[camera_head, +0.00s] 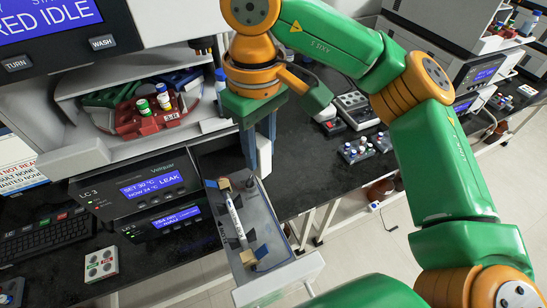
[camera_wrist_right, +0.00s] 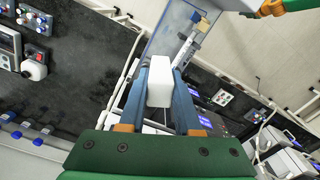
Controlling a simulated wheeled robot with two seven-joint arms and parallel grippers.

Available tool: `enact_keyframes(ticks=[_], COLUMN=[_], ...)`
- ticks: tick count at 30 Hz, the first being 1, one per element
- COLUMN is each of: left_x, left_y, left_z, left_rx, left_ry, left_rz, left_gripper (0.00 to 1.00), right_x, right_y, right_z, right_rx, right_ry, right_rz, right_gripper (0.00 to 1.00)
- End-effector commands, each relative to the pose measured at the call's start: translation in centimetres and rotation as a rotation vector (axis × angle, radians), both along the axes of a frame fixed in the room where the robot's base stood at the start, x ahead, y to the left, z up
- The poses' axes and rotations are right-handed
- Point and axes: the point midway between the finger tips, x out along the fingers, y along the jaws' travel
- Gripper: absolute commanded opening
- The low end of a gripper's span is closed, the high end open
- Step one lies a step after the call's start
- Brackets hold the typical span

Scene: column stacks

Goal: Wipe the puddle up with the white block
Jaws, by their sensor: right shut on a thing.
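My right gripper (camera_head: 259,160) hangs down over the back of an open grey drawer. Its blue fingers are shut on the white block (camera_wrist_right: 160,82), which stands upright between them in the wrist view. The white block (camera_head: 264,155) also shows partly behind a finger in the head view. I cannot make out a clear puddle edge; the drawer floor looks bluish grey, and the screen above reads "LEAK". I cannot tell whether the block touches the drawer floor. My left gripper is not in view.
A small vial rack (camera_head: 366,147) and a keypad box (camera_head: 356,109) sit on the black bench to the right.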

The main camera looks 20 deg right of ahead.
Motion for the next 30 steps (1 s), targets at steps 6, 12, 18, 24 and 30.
enact_keyframes(ticks=[6,12,18,24,30], left_x=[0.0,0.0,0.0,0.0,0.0], left_y=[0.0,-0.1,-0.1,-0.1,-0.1], left_z=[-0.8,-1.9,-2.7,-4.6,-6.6], left_rx=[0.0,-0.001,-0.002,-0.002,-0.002], left_ry=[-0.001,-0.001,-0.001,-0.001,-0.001], left_rz=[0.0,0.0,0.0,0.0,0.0], left_gripper=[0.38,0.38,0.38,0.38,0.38], right_x=[-0.1,-0.1,-0.1,-0.1,-0.1], right_y=[-0.1,-0.1,-0.1,-0.1,-0.1], right_z=[-4.8,-7.4,-8.5,-11.0,-13.9], right_rx=[-0.002,-0.002,-0.002,-0.002,-0.001], right_ry=[0.008,0.004,0.004,0.004,0.004], right_rz=[-0.004,-0.005,-0.006,-0.006,-0.006], right_gripper=[0.01,0.01,0.01,0.01,0.01])
